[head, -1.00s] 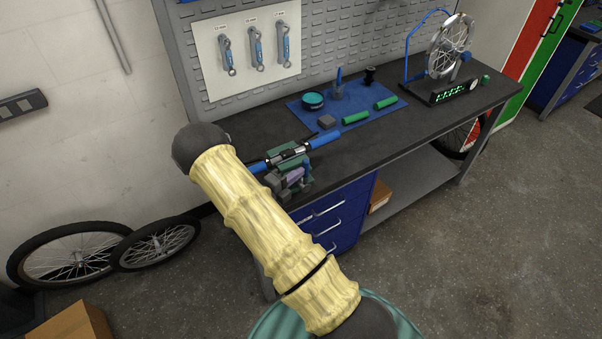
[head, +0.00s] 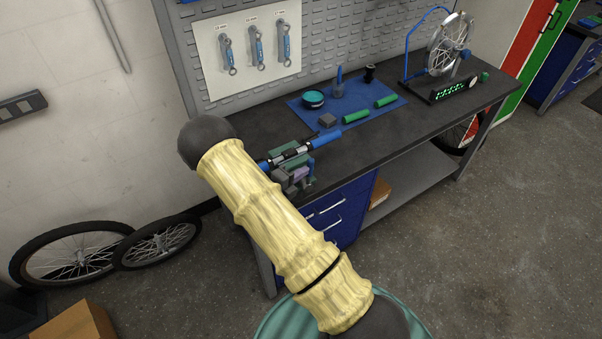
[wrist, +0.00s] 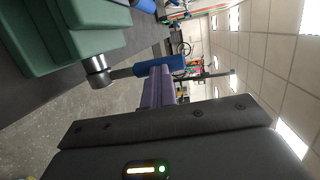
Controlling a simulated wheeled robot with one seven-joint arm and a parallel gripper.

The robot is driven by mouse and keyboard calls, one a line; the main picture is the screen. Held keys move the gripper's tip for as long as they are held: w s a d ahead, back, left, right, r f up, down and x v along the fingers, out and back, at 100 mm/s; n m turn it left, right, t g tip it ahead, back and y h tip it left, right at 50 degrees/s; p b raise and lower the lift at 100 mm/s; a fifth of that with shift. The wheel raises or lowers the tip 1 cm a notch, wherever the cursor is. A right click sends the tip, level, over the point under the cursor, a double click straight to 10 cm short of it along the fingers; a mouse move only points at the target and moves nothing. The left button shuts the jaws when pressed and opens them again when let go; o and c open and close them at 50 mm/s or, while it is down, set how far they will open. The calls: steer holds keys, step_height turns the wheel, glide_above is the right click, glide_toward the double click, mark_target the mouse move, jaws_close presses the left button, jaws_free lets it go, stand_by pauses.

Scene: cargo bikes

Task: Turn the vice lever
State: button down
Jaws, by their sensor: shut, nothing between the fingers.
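In the wrist view the vice (wrist: 90,45) fills the upper left, with a round metal screw head (wrist: 97,72). The lever, with a blue grip (wrist: 162,66), reaches right from that head. My gripper (wrist: 159,74) has purple fingers, shut together and empty, with their tips close by the blue grip. I cannot tell whether they touch it. In the head view my gripper (head: 297,174) is partly hidden by my arm.
A blue mat (head: 360,115) with green grips and small parts lies right of the vice. A wheel stand (head: 447,90) is at the bench's far right. Wrenches (head: 255,46) hang on a board behind. Loose wheels (head: 72,250) lean at the left wall. Floor in front is clear.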

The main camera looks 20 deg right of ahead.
steer(key=shift+d+r, duration=0.1)
steer(key=shift+d, duration=0.05)
steer(key=f+b+v, duration=0.1)
steer(key=b+v, duration=0.1)
steer(key=v, duration=1.2)
steer(key=shift+a+b, duration=0.2)
steer(key=shift+b, duration=0.1)
steer(key=shift+d, duration=0.1)
